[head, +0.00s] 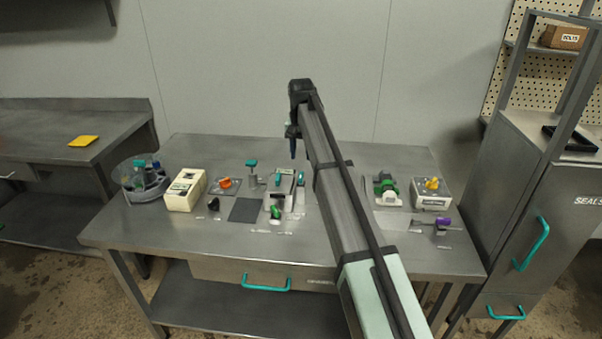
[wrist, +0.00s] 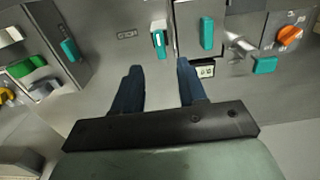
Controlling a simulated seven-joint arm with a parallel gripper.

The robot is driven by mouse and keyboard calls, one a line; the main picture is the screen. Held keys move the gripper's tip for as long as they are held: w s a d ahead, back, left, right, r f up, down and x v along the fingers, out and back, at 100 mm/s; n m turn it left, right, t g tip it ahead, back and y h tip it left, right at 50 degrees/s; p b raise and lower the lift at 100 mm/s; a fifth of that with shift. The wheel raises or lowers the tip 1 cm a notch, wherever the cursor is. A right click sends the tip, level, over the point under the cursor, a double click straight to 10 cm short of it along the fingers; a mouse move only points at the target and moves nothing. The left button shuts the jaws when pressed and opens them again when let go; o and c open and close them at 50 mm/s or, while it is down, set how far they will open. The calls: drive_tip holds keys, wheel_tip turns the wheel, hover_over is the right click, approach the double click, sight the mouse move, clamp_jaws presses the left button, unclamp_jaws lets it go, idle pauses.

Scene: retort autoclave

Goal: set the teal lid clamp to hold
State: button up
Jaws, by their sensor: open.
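Several teal levers show, and no readable label tells which is the lid clamp. In the wrist view a small teal lever on a pale base (wrist: 158,42) lies just beyond my fingertips, between their lines. It also shows in the head view (head: 301,178). A second teal handle (wrist: 207,32) is on the grey box to its right, a third (wrist: 264,65) is farther right, and a fourth (wrist: 68,50) is at the left. My gripper (wrist: 159,68) is open and empty, fingers apart; in the head view it hangs above the table's back (head: 293,150). I see no contact.
An orange knob (head: 225,183), a cream box (head: 186,190) and a round clear tray (head: 142,190) stand on the left of the steel table (head: 170,235). A green-and-black fitting (head: 385,187), a yellow knob (head: 432,184) and a purple-tipped lever (head: 443,222) are on the right.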

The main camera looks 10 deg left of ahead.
sight(301, 174)
wheel_tip(301, 174, down, 8)
drive_tip(key=shift+f, duration=0.15)
idle(0.3)
drive_tip(key=shift+c, duration=0.3)
clamp_jaws()
